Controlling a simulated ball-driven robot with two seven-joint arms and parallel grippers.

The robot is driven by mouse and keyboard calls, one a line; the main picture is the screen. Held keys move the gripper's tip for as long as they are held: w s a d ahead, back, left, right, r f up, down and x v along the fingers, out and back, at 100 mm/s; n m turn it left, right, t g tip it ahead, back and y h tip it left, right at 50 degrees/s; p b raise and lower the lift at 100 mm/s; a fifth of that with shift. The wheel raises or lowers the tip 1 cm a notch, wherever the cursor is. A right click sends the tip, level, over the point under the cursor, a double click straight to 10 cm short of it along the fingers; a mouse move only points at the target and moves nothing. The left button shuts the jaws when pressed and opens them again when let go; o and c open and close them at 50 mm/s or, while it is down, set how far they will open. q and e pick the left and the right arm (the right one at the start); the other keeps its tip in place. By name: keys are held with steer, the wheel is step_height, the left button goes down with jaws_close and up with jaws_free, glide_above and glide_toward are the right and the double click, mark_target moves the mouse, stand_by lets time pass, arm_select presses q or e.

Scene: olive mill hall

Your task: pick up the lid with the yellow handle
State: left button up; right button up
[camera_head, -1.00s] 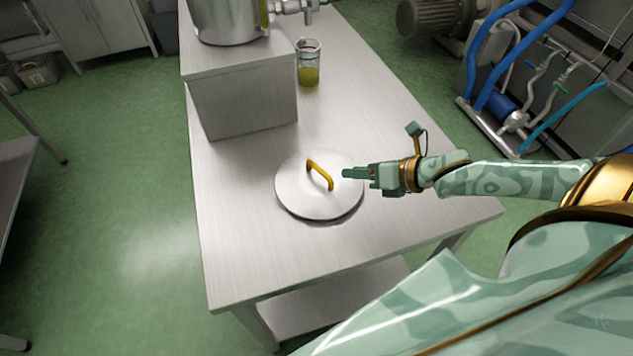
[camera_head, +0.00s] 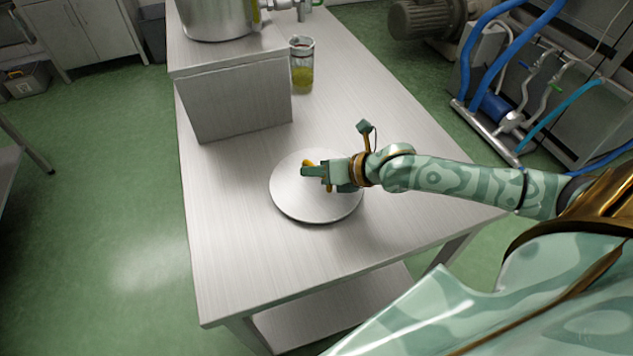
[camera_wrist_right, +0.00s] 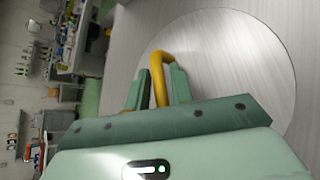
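The round silver lid (camera_head: 315,207) lies flat on the steel table, and it also shows in the right wrist view (camera_wrist_right: 235,65). Its yellow handle (camera_head: 308,163) is partly hidden behind my right gripper (camera_head: 312,170) in the head view. In the right wrist view the yellow handle (camera_wrist_right: 162,60) passes between the two green fingers of my right gripper (camera_wrist_right: 161,82). The fingers stand apart, with a narrow gap between the handle and the left one. My left gripper is not in view.
A steel box-like riser (camera_head: 235,100) stands on the table (camera_head: 235,270) behind the lid, bearing a large metal vessel (camera_head: 215,18). A glass jar with yellow-green liquid (camera_head: 302,75) stands beside the riser. The front of the table is clear.

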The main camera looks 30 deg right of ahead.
jaws_close()
steer(key=shift+r, duration=0.15)
